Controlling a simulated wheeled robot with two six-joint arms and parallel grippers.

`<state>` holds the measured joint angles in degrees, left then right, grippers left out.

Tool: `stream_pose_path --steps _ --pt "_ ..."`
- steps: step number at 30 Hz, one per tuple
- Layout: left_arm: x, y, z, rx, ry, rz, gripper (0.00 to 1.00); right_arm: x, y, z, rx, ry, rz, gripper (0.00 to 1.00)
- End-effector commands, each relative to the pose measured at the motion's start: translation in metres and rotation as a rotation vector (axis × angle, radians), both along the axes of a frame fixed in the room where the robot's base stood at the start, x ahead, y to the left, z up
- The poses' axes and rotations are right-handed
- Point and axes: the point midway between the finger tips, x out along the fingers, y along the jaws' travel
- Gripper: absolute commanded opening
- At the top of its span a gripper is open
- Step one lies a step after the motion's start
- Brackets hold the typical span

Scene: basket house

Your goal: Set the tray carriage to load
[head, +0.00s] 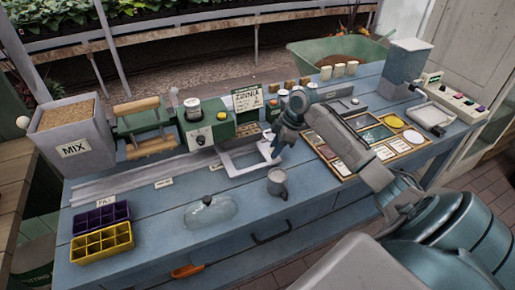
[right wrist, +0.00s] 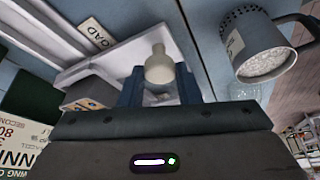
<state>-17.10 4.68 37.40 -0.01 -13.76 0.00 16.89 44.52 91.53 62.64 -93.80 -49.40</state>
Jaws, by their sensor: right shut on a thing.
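The tray carriage (head: 236,168) is a white open frame at the right end of the long grey rail (head: 140,180) in the head view. Its white plate also shows in the right wrist view (right wrist: 118,57). My right gripper (head: 277,146) is at the carriage's right side. In the right wrist view its blue fingers (right wrist: 160,88) are shut on a cream knob (right wrist: 158,66) at the carriage. A LOAD label (right wrist: 96,33) lies beside the carriage there. A FILL label (head: 106,200) stands near the rail's left end. My left gripper is not in view.
A grey mug (head: 277,183) stands just in front of the carriage; it is also close in the right wrist view (right wrist: 262,50). A clear dome (head: 210,212) and purple (head: 100,217) and yellow (head: 102,243) cell trays are at the front left. A MIX bin (head: 72,143) stands behind the rail's left end.

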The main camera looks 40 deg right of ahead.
Motion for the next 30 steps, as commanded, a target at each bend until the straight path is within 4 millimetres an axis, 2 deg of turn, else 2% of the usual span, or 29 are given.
stream_pose_path --steps 1,3,12,19,30 --pt "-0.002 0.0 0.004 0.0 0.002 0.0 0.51 -0.004 -0.015 0.003 -0.006 0.003 -0.005 0.0" --pt "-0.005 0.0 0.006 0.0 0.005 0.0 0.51 -0.008 -0.031 0.002 -0.005 0.003 -0.004 0.0" --pt "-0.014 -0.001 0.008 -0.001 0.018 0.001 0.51 -0.019 -0.082 0.001 -0.002 -0.001 -0.002 0.0" --pt "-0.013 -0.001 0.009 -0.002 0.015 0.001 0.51 -0.023 -0.099 0.001 -0.001 -0.002 0.0 0.0" --pt "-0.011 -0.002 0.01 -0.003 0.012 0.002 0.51 -0.024 -0.104 0.001 -0.004 -0.002 -0.001 0.0"
